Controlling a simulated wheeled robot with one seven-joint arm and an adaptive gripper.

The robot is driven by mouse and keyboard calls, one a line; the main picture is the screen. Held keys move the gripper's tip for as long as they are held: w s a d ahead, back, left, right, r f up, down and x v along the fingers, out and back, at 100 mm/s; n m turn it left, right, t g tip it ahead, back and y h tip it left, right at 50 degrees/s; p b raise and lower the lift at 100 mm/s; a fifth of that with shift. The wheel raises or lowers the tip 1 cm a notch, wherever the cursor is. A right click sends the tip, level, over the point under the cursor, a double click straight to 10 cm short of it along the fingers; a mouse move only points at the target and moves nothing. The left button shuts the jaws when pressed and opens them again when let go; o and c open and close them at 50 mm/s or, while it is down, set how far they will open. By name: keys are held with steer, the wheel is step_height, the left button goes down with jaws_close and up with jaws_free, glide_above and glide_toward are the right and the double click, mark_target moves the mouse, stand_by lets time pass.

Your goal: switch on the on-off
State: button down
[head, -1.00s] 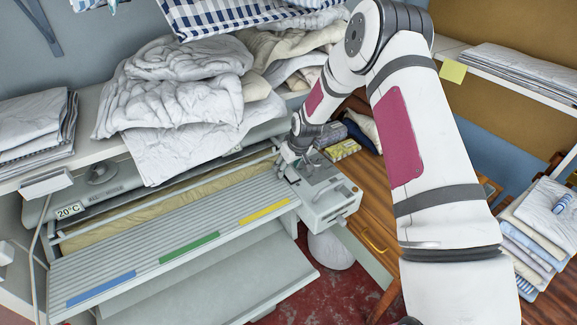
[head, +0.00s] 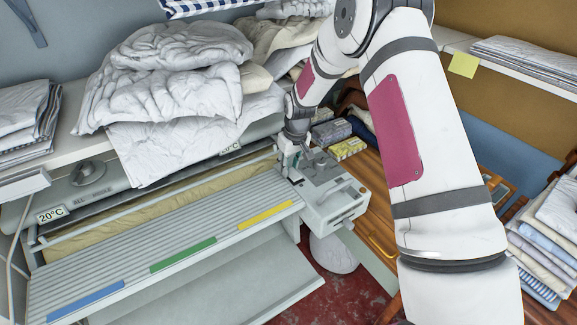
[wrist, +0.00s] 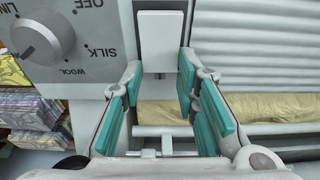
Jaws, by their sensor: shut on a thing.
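The ironer's grey control box (head: 330,195) sits at the right end of the ribbed ironing board. In the wrist view a white rectangular paddle (wrist: 160,38), which looks like the on-off, stands on the box beside the dial. No lettering shows on it. My gripper (head: 287,172) is at the box's left edge, over the right end of the board. In the wrist view its teal-padded fingers (wrist: 160,68) stand one on each side of the paddle, shut on it. In the head view my gripper hides the paddle.
A round dial (wrist: 38,42) marked OFF, SILK and WOOL lies left of the paddle. The board (head: 160,245) has blue, green and yellow strips. Crumpled white linen (head: 170,80) hangs over the shelf above the roller. Small boxes (head: 345,148) stand behind the control box.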

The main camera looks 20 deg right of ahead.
stand_by(0.3)
steer(key=c, duration=1.2)
jaws_free()
steer(key=shift+c, duration=0.2)
step_height(320, 180, up, 12)
steer(key=s, duration=0.2)
steer(key=shift+d, duration=0.35)
steer(key=shift+f, duration=0.1)
